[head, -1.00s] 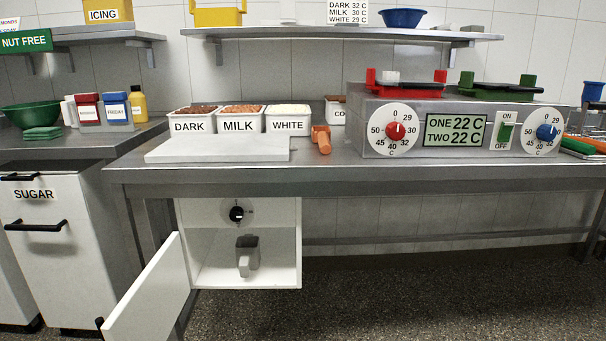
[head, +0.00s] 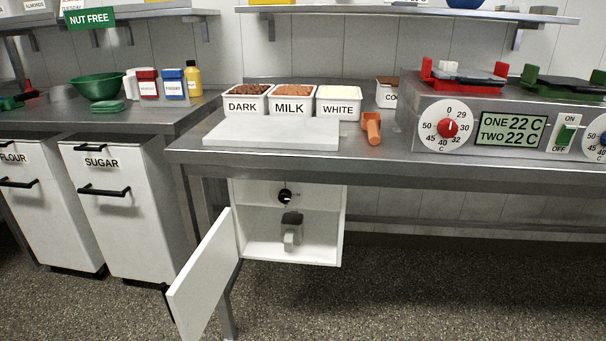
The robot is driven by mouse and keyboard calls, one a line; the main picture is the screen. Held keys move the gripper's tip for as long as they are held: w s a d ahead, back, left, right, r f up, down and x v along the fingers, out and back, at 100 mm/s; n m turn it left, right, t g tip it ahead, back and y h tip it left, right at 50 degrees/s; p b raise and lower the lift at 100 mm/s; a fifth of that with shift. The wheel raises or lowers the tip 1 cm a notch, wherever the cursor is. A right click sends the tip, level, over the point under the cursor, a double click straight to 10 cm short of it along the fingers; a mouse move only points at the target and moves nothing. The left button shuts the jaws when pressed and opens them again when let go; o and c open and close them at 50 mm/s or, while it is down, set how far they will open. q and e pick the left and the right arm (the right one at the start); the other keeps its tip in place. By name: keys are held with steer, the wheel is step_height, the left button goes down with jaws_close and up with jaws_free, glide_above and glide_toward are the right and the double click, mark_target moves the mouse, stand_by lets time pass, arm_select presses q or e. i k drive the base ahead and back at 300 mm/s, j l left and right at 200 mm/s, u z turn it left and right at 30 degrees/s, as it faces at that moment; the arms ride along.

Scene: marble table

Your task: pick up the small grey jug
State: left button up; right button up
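The small grey jug (head: 292,231) stands inside an open white cabinet (head: 341,225) under the steel table. Its lighter grey handle faces me, and its upper part is darker. The cabinet door (head: 203,278) is swung open to the left. Neither of my grippers shows in the head view.
The steel table (head: 400,170) overhangs the cabinet. On it are tubs marked DARK, MILK and WHITE, a pale slab (head: 272,134), an orange scoop (head: 372,128) and a two-dial machine (head: 490,125). SUGAR and FLOUR bins (head: 125,215) stand left. The speckled floor (head: 430,295) in front is clear.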

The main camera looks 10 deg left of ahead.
mark_target(292, 222)
steer(key=j+z, duration=0.15)
steer(key=j, duration=0.65)
steer(key=j+z, duration=0.15)
steer(key=j, duration=0.7)
steer(key=k+j+z, duration=0.15)
steer(key=j, duration=0.65)
